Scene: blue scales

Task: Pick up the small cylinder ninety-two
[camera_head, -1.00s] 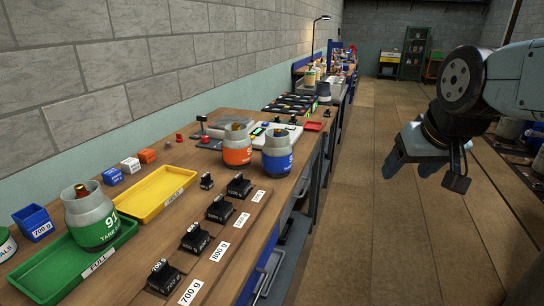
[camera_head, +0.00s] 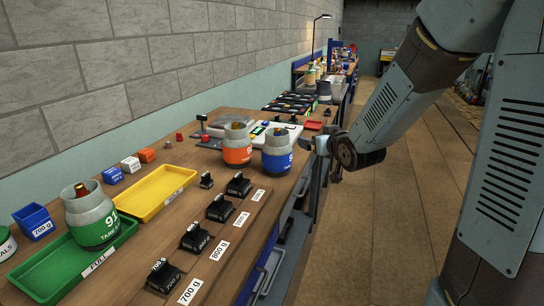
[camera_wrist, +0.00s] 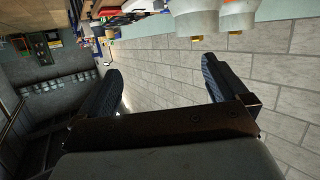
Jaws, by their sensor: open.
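Three small grey-topped cylinders stand on the bench in the head view. One with a green band marked 91 (camera_head: 93,222) stands in the green tray (camera_head: 42,275). One with an orange band (camera_head: 237,153) and one with a blue band (camera_head: 277,160) stand side by side further back; their numbers are only partly visible, so I cannot tell which is ninety-two. My gripper (camera_wrist: 160,64) is open and empty in the wrist view. In the head view my wrist is just right of the blue-banded cylinder, apart from it, with the fingers largely hidden. Two pale rounded bodies (camera_wrist: 193,20) show at the top of the wrist view.
Black weights (camera_head: 196,237) stand in a row along the front edge of the bench (camera_head: 140,226). A yellow tray (camera_head: 158,190) and a blue box (camera_head: 34,220) lie left. A white scale (camera_head: 275,134) is behind the cylinders. The floor aisle right is free.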

